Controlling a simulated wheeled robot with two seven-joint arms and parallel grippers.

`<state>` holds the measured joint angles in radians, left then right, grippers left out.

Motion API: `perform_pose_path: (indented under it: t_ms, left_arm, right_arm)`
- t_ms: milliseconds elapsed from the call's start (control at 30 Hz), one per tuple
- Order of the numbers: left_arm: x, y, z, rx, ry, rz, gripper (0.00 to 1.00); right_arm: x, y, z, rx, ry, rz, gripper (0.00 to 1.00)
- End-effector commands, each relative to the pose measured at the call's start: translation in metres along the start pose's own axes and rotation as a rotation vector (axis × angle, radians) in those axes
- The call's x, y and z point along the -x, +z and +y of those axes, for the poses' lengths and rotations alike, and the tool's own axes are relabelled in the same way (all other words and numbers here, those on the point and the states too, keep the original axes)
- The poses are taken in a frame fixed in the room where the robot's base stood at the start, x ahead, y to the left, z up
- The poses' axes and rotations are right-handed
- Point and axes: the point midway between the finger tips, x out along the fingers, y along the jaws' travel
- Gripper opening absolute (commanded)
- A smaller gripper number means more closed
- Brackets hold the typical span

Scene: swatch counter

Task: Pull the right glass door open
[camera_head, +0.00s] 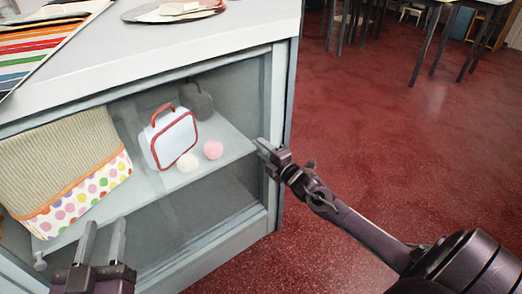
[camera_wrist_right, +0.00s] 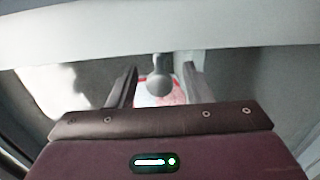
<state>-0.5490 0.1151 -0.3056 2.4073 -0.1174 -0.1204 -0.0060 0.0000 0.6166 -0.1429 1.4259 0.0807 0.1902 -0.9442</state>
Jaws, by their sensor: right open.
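The right glass door (camera_head: 233,92) is part of the white cabinet's front and looks shut, flush with the frame. In the right wrist view a round grey knob (camera_wrist_right: 159,82) sits between the two fingers of my right gripper, with gaps on both sides. In the head view my right gripper (camera_head: 264,148) is open at the right edge of the cabinet front; the knob is not clear there. My left gripper (camera_head: 103,233) is open and empty in front of the cabinet's lower left, near a small pale knob (camera_head: 39,264).
Behind the glass are a dotted box (camera_head: 85,203), a red-trimmed case (camera_head: 171,141), pale balls (camera_head: 213,150) and a dark round object (camera_head: 197,101) on a shelf. A plate (camera_head: 150,13) and colour swatches (camera_head: 30,55) lie on top. Red floor (camera_head: 380,150) at right is clear.

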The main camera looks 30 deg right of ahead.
Motion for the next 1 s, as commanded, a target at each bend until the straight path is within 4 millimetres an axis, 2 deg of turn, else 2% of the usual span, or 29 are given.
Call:
perform_pose_path:
  t_ms: [100,300,633,1000]
  left_arm:
    - [-0.001,-0.019,-0.001,-0.004,0.0,0.094,0.36]
    - [-0.001,-0.039,-0.001,-0.008,0.0,0.183,0.36]
    - [-0.001,-0.043,-0.001,-0.009,0.0,0.2,0.36]
    - [-0.001,-0.043,-0.002,-0.009,0.0,0.198,0.36]
  right_arm:
    - [-0.009,0.0,-0.001,0.0,0.0,0.0,0.45]
    - [-0.017,0.0,-0.001,0.0,-0.001,0.0,0.45]
    - [-0.018,0.0,0.0,0.0,-0.001,0.0,0.45]
    - [-0.018,0.0,0.0,0.0,-0.001,0.0,0.0]
